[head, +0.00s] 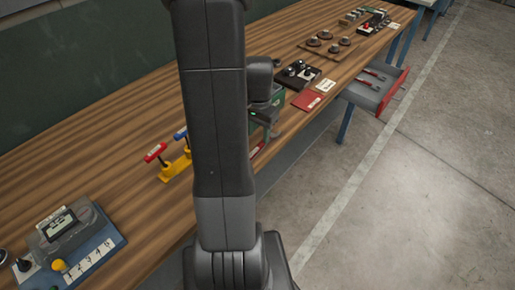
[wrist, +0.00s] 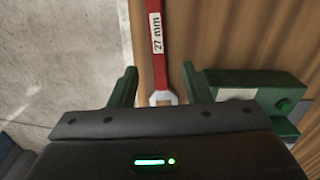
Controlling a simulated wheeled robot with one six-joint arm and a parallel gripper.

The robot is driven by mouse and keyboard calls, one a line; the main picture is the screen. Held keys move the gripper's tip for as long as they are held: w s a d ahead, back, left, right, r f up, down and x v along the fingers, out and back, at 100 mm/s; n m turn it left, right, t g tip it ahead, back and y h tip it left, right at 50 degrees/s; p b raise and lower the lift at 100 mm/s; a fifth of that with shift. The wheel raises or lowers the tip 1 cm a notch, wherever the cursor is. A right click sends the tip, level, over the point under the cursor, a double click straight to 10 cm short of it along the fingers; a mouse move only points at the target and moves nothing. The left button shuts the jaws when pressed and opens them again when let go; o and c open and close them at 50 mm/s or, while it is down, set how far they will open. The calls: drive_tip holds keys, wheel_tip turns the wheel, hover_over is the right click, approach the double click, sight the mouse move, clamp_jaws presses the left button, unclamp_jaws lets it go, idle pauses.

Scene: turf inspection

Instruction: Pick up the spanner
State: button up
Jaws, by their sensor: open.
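The spanner (wrist: 158,55) has a red handle with a white "27 mm" label and a silver open end. In the wrist view it lies lengthwise near the bench edge. The body of the gripper hides whatever is below that end. In the head view part of a red handle (head: 258,151) shows beside my arm at the bench edge; my arm hides much of that area.
A green block with a round button (wrist: 262,97) stands close right of the gripper. The wooden bench (head: 110,125) holds a yellow stand with red and blue handles (head: 175,168), a blue panel (head: 95,250) and a red booklet (head: 307,101). A grey drawer (head: 362,94) juts out. The floor is clear.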

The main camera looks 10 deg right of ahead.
sight(258, 147)
drive_tip(key=shift+s+a+f+p, duration=0.1)
drive_tip(key=shift+s+f+p, duration=0.1)
drive_tip(key=shift+f, duration=1.15)
drive_tip(key=shift+s+f+p, duration=0.1)
drive_tip(key=shift+f+p, duration=0.1)
drive_tip(key=shift+f, duration=1.1)
drive_tip(key=shift+c, duration=0.2)
drive_tip(key=shift+w, duration=0.1)
clamp_jaws()
